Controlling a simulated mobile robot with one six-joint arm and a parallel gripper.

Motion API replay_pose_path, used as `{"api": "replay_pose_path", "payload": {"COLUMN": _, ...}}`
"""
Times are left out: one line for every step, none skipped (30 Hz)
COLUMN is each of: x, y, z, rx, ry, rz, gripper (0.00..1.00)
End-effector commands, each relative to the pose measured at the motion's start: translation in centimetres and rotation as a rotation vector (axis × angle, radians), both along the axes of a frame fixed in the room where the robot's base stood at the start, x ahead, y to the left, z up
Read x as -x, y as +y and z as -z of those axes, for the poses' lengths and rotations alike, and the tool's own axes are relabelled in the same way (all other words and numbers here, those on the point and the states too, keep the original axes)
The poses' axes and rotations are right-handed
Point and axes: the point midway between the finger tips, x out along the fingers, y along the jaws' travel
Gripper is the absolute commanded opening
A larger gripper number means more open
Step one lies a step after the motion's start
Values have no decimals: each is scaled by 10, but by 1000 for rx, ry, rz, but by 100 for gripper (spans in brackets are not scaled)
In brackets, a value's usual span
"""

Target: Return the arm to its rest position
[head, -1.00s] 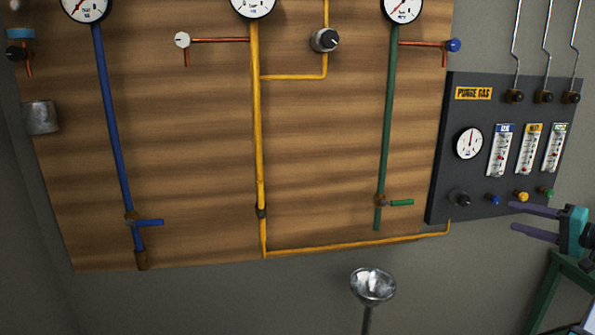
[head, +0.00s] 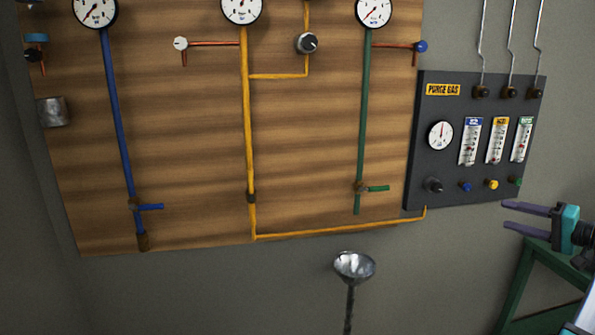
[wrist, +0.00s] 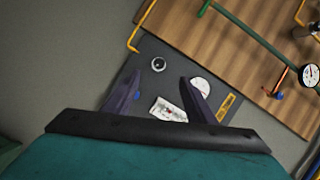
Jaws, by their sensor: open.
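My gripper (head: 527,219) is at the right edge of the head view, with its two dark purple fingers apart and pointing left. Nothing is between the fingers. It is just below and right of the dark purge gas panel (head: 462,200), apart from it as far as I can tell. In the wrist view, my gripper (wrist: 160,95) shows its open fingers in front of the purge gas panel (wrist: 140,75). Most of my arm is outside the head view.
A wooden board (head: 200,120) carries blue (head: 118,130), yellow (head: 248,140) and green (head: 362,130) pipes with gauges. A metal funnel (head: 354,266) stands below it. A green table frame (head: 518,280) is at lower right. Grey wall (head: 200,290) is bare below the board.

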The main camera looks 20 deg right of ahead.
Motion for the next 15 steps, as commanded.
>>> {"api": "replay_pose_path", "payload": {"x": 0, "y": 0, "z": 0, "rx": 0, "ry": 0, "rz": 0, "gripper": 50}}
{"api": "replay_pose_path", "payload": {"x": 0, "y": 0, "z": 0, "rx": 0, "ry": 0, "rz": 0, "gripper": 50}}
{"api": "replay_pose_path", "payload": {"x": 0, "y": 0, "z": 0, "rx": 0, "ry": 0, "rz": 0, "gripper": 50}}
{"api": "replay_pose_path", "payload": {"x": 0, "y": 0, "z": 0, "rx": 0, "ry": 0, "rz": 0, "gripper": 50}}
{"api": "replay_pose_path", "payload": {"x": -2, "y": 2, "z": 3, "rx": -2, "ry": 5, "rz": -3, "gripper": 50}}
{"api": "replay_pose_path", "payload": {"x": -6, "y": 5, "z": 8, "rx": -5, "ry": 11, "rz": -7, "gripper": 50}}
{"api": "replay_pose_path", "payload": {"x": -8, "y": 7, "z": 11, "rx": -6, "ry": 15, "rz": -8, "gripper": 50}}
{"api": "replay_pose_path", "payload": {"x": -10, "y": 8, "z": 14, "rx": -8, "ry": 20, "rz": -10, "gripper": 50}}
{"api": "replay_pose_path", "payload": {"x": -12, "y": 10, "z": 18, "rx": -10, "ry": 27, "rz": -13, "gripper": 50}}
{"api": "replay_pose_path", "payload": {"x": -14, "y": 12, "z": 21, "rx": -11, "ry": 31, "rz": -14, "gripper": 50}}
{"api": "replay_pose_path", "payload": {"x": -16, "y": 13, "z": 24, "rx": -13, "ry": 36, "rz": -16, "gripper": 50}}
{"api": "replay_pose_path", "payload": {"x": -20, "y": 17, "z": 30, "rx": -17, "ry": 44, "rz": -21, "gripper": 50}}
{"api": "replay_pose_path", "payload": {"x": -22, "y": 19, "z": 34, "rx": -19, "ry": 50, "rz": -23, "gripper": 50}}
{"api": "replay_pose_path", "payload": {"x": -25, "y": 21, "z": 39, "rx": -21, "ry": 57, "rz": -26, "gripper": 50}}
{"api": "replay_pose_path", "payload": {"x": -28, "y": 24, "z": 44, "rx": -23, "ry": 66, "rz": -29, "gripper": 50}}
